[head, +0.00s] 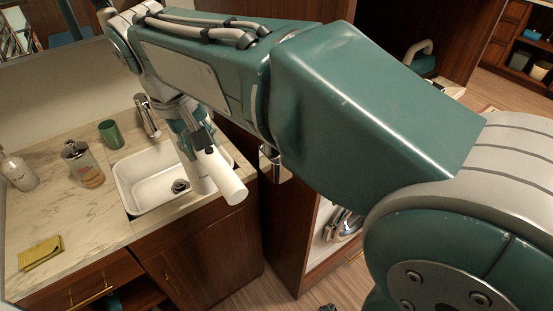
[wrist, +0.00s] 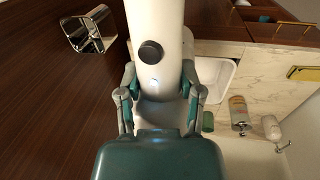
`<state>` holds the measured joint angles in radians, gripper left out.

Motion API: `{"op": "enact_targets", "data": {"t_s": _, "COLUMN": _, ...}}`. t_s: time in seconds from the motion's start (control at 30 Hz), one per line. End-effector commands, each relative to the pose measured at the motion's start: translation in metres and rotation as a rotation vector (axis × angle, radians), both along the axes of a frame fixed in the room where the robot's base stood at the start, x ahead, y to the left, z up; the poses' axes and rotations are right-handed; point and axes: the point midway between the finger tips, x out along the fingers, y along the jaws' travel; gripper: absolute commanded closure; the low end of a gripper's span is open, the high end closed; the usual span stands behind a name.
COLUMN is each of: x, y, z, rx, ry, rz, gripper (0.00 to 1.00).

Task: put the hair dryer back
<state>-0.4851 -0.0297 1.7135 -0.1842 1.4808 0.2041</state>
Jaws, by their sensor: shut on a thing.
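The white hair dryer (head: 226,178) is held above the right side of the sink. Its white body with a round black knob fills the top middle of the wrist view (wrist: 163,22). My gripper (head: 200,140) is shut on it, with one finger on each side in the wrist view (wrist: 160,85). A shiny metal holder (wrist: 88,34) is fixed to the dark wood panel, left of the dryer and apart from it. In the head view the holder (head: 275,165) shows below my arm, right of the dryer. It looks empty, though my arm hides part of it.
The white sink (head: 140,180) with a tap (head: 147,115) is set in a marble counter (head: 85,225). A green cup (head: 111,133), a soap bottle (head: 82,163), another bottle (head: 17,170) and a yellow cloth (head: 40,252) stand or lie to the left.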

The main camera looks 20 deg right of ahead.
Motion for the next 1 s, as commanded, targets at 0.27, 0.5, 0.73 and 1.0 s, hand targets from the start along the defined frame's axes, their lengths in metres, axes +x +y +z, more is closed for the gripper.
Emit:
{"op": "enact_targets", "data": {"t_s": 0.27, "x": 0.015, "y": -0.042, "z": 0.002, "rx": -0.008, "ry": 0.001, "rz": -0.014, "gripper": 1.00}}
{"op": "enact_targets", "data": {"t_s": 0.5, "x": 0.031, "y": -0.093, "z": 0.002, "rx": -0.007, "ry": 0.002, "rz": -0.014, "gripper": 1.00}}
{"op": "enact_targets", "data": {"t_s": 0.73, "x": 0.047, "y": -0.144, "z": 0.002, "rx": -0.004, "ry": 0.001, "rz": -0.013, "gripper": 1.00}}
{"op": "enact_targets", "data": {"t_s": 1.0, "x": 0.060, "y": -0.183, "z": -0.007, "rx": -0.007, "ry": 0.006, "rz": -0.007, "gripper": 1.00}}
